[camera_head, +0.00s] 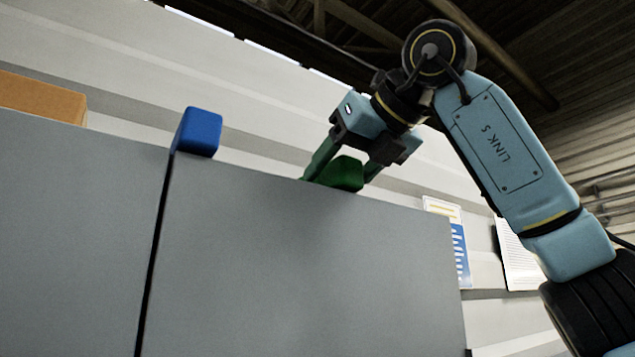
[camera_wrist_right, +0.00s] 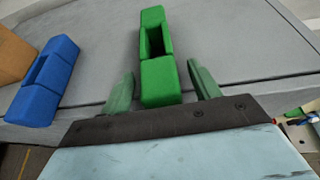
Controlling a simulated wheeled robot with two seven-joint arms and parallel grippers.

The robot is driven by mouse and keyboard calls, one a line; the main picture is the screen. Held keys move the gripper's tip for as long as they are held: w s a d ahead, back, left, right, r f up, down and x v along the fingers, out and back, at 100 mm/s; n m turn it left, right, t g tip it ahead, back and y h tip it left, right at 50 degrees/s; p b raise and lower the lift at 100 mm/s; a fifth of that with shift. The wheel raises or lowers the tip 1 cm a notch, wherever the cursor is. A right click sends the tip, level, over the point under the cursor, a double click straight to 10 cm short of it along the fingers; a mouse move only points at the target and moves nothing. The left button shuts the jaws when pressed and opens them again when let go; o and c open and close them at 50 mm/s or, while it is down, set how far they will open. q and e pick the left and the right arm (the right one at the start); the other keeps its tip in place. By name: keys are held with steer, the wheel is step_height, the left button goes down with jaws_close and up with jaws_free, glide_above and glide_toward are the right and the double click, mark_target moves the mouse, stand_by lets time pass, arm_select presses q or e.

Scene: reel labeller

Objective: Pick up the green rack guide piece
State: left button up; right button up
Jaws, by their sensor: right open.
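The green rack guide piece (camera_head: 343,173) sits on top of the grey cabinet at its front edge, in the middle of the head view. In the right wrist view the green piece (camera_wrist_right: 160,75) is a long block with a rectangular opening. My right gripper (camera_head: 340,172) is open, with one finger on each side of the green piece. In the right wrist view the right gripper (camera_wrist_right: 162,85) shows a gap between each finger and the block. The lower part of the piece is hidden by the cabinet edge in the head view. My left gripper is not in view.
A blue block (camera_head: 198,132) of similar shape sits on the cabinet edge to the left, and an orange-brown box (camera_head: 42,97) stands farther left. The grey cabinet (camera_head: 290,270) fills the lower foreground. The grey top (camera_wrist_right: 240,45) around the green piece is mostly clear.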

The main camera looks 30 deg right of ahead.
steer(key=x, duration=0.2)
steer(key=shift+w, duration=0.3)
steer(key=shift+s, duration=0.15)
steer(key=c, duration=1.2)
steer(key=shift+r, duration=0.1)
step_height(320, 180, up, 8)
steer(key=shift+a+f, duration=0.1)
steer(key=shift+f, duration=0.1)
steer(key=shift+r, duration=1.1)
